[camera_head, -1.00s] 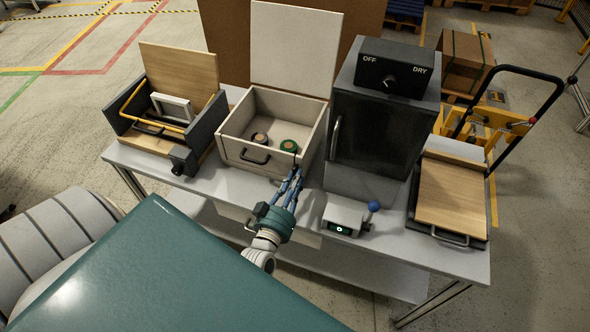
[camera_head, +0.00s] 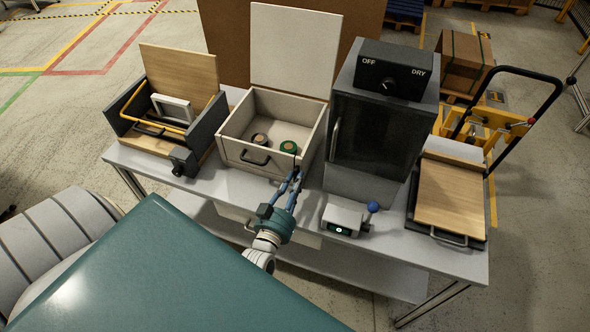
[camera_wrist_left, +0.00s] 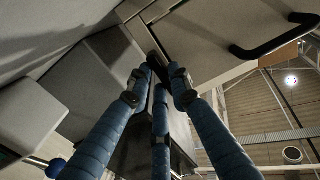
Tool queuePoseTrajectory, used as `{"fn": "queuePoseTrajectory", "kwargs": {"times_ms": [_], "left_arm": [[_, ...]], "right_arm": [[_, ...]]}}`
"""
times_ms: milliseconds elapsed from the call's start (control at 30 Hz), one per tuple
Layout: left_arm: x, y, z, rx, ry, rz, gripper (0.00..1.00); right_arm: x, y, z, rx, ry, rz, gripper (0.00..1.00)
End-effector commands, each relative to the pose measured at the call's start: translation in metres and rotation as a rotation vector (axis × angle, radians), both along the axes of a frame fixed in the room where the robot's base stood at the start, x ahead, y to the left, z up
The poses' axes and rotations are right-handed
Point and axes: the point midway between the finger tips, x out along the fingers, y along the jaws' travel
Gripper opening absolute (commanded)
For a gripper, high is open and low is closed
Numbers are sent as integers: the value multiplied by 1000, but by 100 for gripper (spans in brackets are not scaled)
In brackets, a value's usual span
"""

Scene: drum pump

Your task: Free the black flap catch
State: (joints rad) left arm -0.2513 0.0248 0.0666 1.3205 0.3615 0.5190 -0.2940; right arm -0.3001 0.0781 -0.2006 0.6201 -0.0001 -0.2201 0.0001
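My left gripper (camera_head: 294,177) has blue segmented fingers. It is at the right front corner of the white open box (camera_head: 228,146). In the left wrist view its fingertips (camera_wrist_left: 160,78) converge close together at a narrow dark part (camera_wrist_left: 154,58) by the box edge. This dark part may be the black flap catch. In the head view a small dark piece (camera_head: 297,162) shows just beyond the fingertips. Whether the fingers touch or grip it cannot be told. My right gripper is not in view.
The white box has a raised lid (camera_head: 295,48), a black handle (camera_head: 255,159) and two round items inside. A dark oven-like cabinet (camera_head: 381,125) stands close to the right. A small device with a blue knob (camera_head: 373,207) sits in front. A dark box (camera_head: 207,130) stands left.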

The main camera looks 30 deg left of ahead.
Motion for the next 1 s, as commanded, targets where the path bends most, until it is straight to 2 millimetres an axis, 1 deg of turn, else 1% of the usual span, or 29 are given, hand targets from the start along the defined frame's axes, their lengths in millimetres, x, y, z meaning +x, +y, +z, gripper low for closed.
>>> {"fn": "queuePoseTrajectory", "kwargs": {"times_ms": [33, 67, 267, 333, 467, 567, 833, 1000], "left_arm": [[-1, 0, -1, 0, 2, 0, 33], [-1, 0, -1, 0, 2, 0, 36], [0, 0, 0, -2, 0, 1, 36], [0, 0, 0, -2, 0, 1, 36], [-8, -2, -1, -2, 0, 1, 36], [-24, -5, -1, -3, 2, 0, 36], [-80, -19, -1, -3, 3, 1, 36], [-105, -25, -1, -3, 2, 0, 36]], "right_arm": [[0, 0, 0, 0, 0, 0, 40], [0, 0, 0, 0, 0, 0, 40], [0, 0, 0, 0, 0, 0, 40], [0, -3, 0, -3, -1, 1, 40], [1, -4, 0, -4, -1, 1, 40], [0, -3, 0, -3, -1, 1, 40], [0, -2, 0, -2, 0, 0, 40], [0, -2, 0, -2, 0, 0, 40]]}}
